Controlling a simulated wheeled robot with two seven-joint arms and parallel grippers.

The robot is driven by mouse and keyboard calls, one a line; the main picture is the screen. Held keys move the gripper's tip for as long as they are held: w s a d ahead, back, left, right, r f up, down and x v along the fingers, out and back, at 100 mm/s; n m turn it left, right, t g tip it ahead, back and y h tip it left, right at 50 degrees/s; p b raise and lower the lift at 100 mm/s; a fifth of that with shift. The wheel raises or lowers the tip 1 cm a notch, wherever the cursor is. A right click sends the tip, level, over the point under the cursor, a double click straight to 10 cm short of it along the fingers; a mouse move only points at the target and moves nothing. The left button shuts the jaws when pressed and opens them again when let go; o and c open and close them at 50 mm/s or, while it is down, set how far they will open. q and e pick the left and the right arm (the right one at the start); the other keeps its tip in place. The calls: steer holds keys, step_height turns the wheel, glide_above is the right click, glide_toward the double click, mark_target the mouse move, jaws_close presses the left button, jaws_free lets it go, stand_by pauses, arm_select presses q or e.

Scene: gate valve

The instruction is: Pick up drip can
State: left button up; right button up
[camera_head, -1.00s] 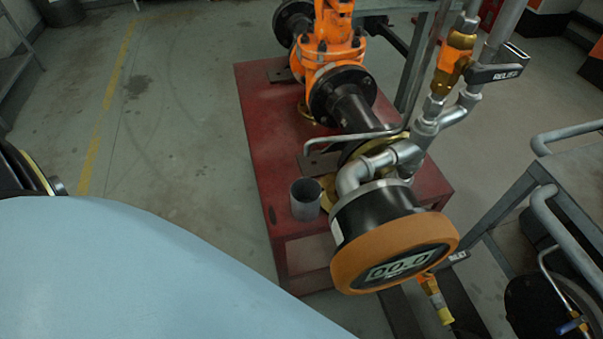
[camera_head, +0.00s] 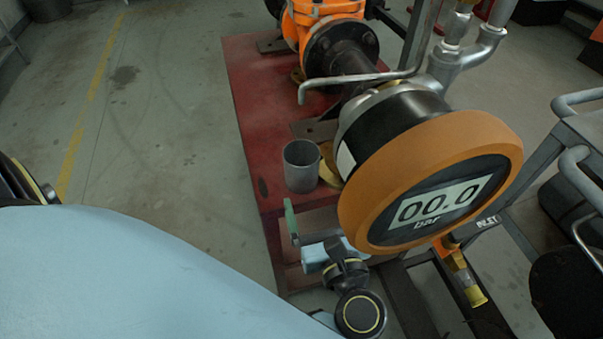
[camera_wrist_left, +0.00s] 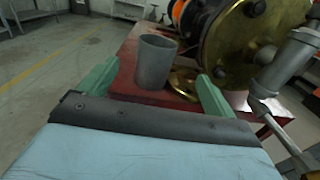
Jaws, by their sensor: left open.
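The drip can is a grey open-topped cylinder (camera_head: 302,168) standing upright at the front corner of the red stand. My left gripper (camera_head: 291,219) is just in front of and below it in the head view, with one green finger showing; the other finger is hidden there. In the left wrist view the can (camera_wrist_left: 155,62) stands ahead, between the two spread green fingers of my open left gripper (camera_wrist_left: 158,76). The gripper is empty, and I see no finger clearly touching the can. My right gripper is not in view.
The red stand (camera_head: 245,100) carries an orange valve (camera_head: 318,22) and pipework. A large orange-rimmed gauge (camera_head: 430,185) reading 00.0 overhangs close to the can's right. A brass flange (camera_wrist_left: 240,40) is near the right finger. Open floor (camera_head: 165,130) lies to the left.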

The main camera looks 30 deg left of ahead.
mark_target(308, 169)
arm_select(q)
steer(key=x, duration=0.6)
steer(key=shift+w+a, duration=0.1)
steer(key=shift+a, duration=0.05)
steer(key=shift+w+a, duration=0.25)
steer(key=shift+b+x, duration=0.8)
steer(key=shift+x, duration=1.95)
steer(key=shift+s+a+r, duration=0.15)
steer(key=c, duration=1.1)
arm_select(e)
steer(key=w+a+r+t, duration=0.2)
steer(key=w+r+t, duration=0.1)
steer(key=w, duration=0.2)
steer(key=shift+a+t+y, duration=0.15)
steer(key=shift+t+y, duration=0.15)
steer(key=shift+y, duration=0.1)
arm_select(q)
steer(key=shift+r, duration=0.1)
